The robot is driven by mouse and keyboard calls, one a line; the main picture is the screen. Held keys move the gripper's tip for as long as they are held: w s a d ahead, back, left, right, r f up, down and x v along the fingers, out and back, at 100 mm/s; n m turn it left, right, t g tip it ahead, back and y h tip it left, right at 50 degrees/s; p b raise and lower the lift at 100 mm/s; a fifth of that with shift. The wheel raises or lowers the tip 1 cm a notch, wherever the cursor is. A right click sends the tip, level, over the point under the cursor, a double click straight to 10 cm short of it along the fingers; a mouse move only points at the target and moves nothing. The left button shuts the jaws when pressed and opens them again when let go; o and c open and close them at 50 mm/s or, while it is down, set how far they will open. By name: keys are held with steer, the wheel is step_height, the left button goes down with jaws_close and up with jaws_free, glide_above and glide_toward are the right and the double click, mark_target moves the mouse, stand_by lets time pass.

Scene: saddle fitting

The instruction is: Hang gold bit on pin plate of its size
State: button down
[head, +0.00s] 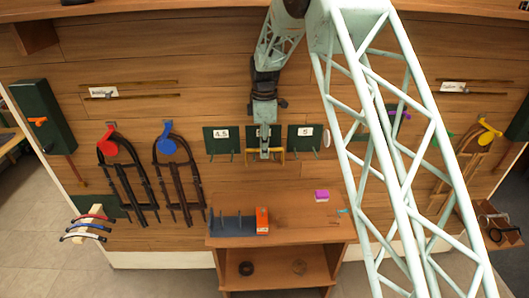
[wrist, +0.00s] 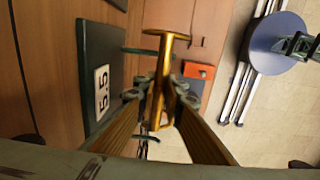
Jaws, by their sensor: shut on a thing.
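The gold bit (wrist: 166,75) is held between the fingertips of my gripper (wrist: 163,95) in the wrist view. In the head view the gold bit (head: 281,157) shows as a yellow bar with ends down, just below my gripper (head: 265,152). A dark green pin plate (wrist: 88,60) labelled 5.5 is beside the bit in the wrist view, with pins reaching toward it. I cannot tell whether the bit touches them. In the head view, a plate labelled 4.5 (head: 214,146) is to the left and one labelled 5 (head: 303,147) to the right. My arm hides most of the middle plate.
Bridles hang left on red (head: 107,142) and blue (head: 165,142) holders. My arm lattice covers the right side.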

steer(key=shift+w+f+b, duration=0.15)
steer(key=shift+w+f, duration=0.25)
steer(key=shift+f, duration=0.2)
steer(key=shift+w+f+b, duration=0.15)
steer(key=shift+w+f, duration=0.25)
steer(key=shift+f, duration=0.2)
steer(key=shift+f, duration=0.1)
steer(key=c, duration=2.6)
jaws_free()
steer(key=shift+c, duration=0.2)
steer(key=shift+o, duration=0.5)
steer(key=shift+o, duration=1.1)
steer(key=shift+w+a+r, duration=0.1)
steer(key=shift+r, duration=0.1)
